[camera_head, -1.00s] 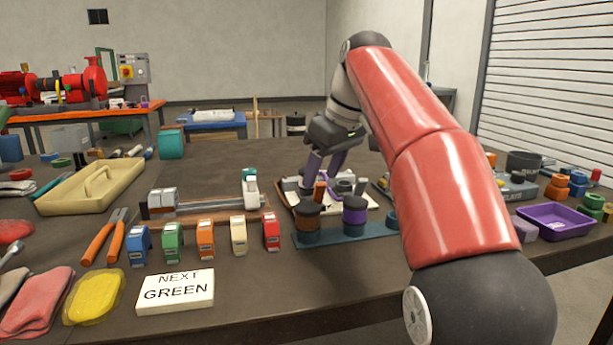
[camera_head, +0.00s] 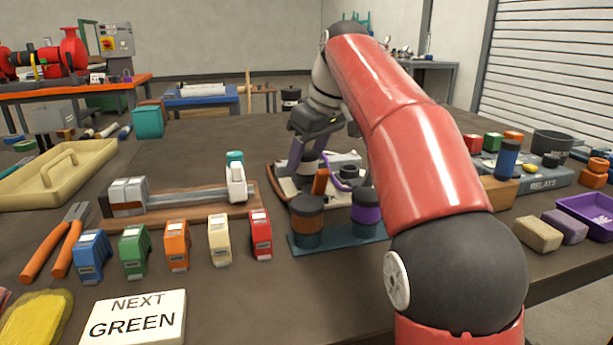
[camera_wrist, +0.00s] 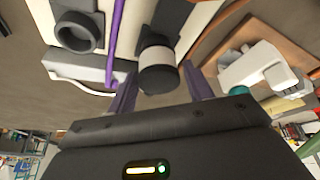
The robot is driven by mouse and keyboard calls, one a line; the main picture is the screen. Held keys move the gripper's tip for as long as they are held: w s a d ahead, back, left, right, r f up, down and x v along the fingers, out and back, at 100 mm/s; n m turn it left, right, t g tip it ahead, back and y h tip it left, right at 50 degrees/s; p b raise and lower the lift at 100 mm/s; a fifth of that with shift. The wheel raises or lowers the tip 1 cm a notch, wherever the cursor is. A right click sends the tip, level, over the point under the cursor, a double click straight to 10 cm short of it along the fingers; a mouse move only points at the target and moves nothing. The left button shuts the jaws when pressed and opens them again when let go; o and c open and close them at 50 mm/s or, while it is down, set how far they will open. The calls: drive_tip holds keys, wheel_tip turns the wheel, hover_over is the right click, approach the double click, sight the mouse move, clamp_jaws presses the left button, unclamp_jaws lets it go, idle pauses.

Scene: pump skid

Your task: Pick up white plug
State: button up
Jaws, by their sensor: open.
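The white plug (camera_wrist: 156,54) is a dark cylinder with a white band. In the wrist view it lies between the purple fingertips of my gripper (camera_wrist: 157,75), with a gap visible on either side. My gripper is open. In the head view my gripper (camera_head: 308,158) points down over a pale board (camera_head: 287,186), with the plug (camera_head: 307,168) small and partly hidden between the fingers. I cannot tell how deep the fingers reach around it.
A brown-banded plug (camera_head: 307,220) and a purple-banded plug (camera_head: 365,207) stand in a blue rack in front. A purple cable (camera_wrist: 115,40) and a grey ring (camera_wrist: 79,33) sit beside the white plug. A white-ended slide (camera_head: 237,185) stands to the left.

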drive_tip(key=shift+x, duration=1.2)
drive_tip(key=shift+r, duration=0.1)
drive_tip(key=c, duration=0.8)
drive_tip(key=shift+c, duration=0.2)
wheel_tip(320, 180, up, 10)
drive_tip(key=p, duration=0.5)
drive_tip(key=shift+d, duration=0.1)
